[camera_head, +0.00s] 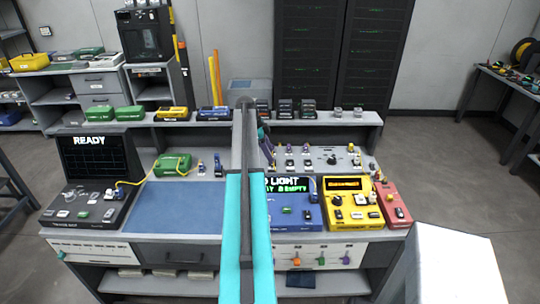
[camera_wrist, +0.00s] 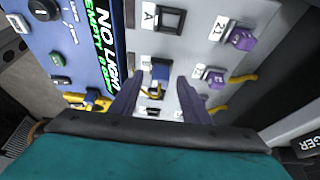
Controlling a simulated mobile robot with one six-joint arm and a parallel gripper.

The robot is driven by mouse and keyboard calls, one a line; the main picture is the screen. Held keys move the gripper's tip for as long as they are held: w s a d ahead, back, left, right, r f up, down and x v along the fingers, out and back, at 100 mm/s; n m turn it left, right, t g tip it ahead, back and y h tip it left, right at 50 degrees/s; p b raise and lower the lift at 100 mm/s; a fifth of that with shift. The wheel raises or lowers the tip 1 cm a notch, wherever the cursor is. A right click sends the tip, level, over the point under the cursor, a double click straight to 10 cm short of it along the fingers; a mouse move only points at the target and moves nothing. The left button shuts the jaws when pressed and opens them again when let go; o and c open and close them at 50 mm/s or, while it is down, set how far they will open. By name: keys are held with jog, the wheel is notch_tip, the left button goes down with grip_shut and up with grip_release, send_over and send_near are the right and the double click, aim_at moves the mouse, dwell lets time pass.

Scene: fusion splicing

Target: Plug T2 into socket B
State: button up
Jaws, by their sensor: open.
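In the wrist view my gripper (camera_wrist: 160,82) is open, its two dark purple fingers apart. A blue plug (camera_wrist: 160,70) with a yellow piece at its lower end sits at the grey panel (camera_wrist: 192,45), between the fingertips, in the row below socket A (camera_wrist: 171,19). A small label beside it is hard to read, maybe B. I cannot tell from a label whether this plug is T2, nor whether it is fully seated.
Purple plugs (camera_wrist: 241,39) stand on the panel's right side, with yellow pieces nearby. Left of the panel is a blue device whose screen (camera_wrist: 108,45) reads NO LIGHT. A yellow device (camera_head: 350,208) and red device (camera_head: 393,203) stand right. The blue mat (camera_head: 180,208) looks clear.

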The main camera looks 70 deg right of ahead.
jog(key=b+v, duration=0.4)
jog(key=v, duration=0.9)
jog(key=shift+w+r, duration=0.1)
dwell(0.5)
